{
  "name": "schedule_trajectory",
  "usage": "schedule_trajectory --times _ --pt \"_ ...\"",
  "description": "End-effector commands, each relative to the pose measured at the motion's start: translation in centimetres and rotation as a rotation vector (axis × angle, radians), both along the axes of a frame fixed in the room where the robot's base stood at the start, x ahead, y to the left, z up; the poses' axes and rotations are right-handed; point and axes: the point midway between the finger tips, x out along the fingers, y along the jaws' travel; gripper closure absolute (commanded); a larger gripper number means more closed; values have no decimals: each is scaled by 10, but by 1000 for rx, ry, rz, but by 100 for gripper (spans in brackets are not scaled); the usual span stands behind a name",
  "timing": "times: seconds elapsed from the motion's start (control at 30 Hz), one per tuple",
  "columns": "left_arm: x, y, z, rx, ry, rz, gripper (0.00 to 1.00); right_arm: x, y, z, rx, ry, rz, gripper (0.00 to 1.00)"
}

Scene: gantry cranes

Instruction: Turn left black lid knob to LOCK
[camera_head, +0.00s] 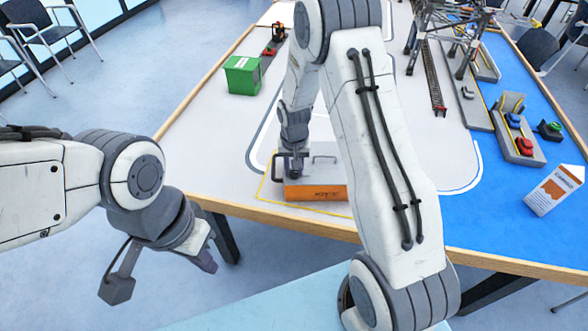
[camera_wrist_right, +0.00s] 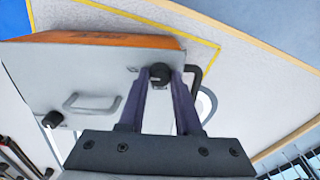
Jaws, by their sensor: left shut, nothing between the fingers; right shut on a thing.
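A box with an orange front (camera_head: 315,192) and a grey lid (camera_head: 318,172) sits on the table. In the right wrist view its orange side (camera_wrist_right: 100,40) is at the top. The left black lid knob (camera_wrist_right: 160,72) is between the fingertips of my right gripper (camera_wrist_right: 161,80), which is shut on it. In the head view my right gripper (camera_head: 296,174) is over the lid's left part; the knob is hardly visible there. A second black knob (camera_wrist_right: 52,119) is on the lid's other side. My left gripper (camera_head: 207,262) is shut and empty, off the table's front edge.
A lid handle (camera_wrist_right: 92,103) stands between the knobs; a darker handle (camera_wrist_right: 196,82) is beside the gripped knob. A green container (camera_head: 242,76), a crane model (camera_head: 450,30) and a white-orange carton (camera_head: 554,190) stand farther off. The table's wooden edge (camera_head: 240,205) is close in front.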

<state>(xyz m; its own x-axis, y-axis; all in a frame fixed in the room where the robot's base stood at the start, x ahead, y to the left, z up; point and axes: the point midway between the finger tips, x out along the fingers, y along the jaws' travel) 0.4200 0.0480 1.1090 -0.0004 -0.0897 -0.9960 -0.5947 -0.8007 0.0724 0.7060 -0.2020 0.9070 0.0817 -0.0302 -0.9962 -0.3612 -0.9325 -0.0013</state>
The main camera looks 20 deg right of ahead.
Motion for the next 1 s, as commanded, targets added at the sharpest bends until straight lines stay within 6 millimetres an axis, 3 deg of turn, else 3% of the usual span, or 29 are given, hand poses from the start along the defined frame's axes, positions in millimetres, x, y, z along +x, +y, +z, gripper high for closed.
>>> schedule_trajectory --times 0.2,0.23,0.3,0.67,0.77,1.0 --pt "0 0 0 0 0 0 100 0 0 1 1 -1 0 100" --pt "0 0 0 0 0 0 100 0 0 1 1 -1 0 60" --pt "0 0 0 0 0 0 100 0 0 1 0 -1 0 37" --pt "0 0 -1 0 0 0 100 0 0 3 0 -2 1 37" --pt "0 0 -3 0 0 0 100 0 0 14 -1 -5 1 37" --pt "0 0 -11 0 0 0 100 -3 2 60 -1 -7 2 37"
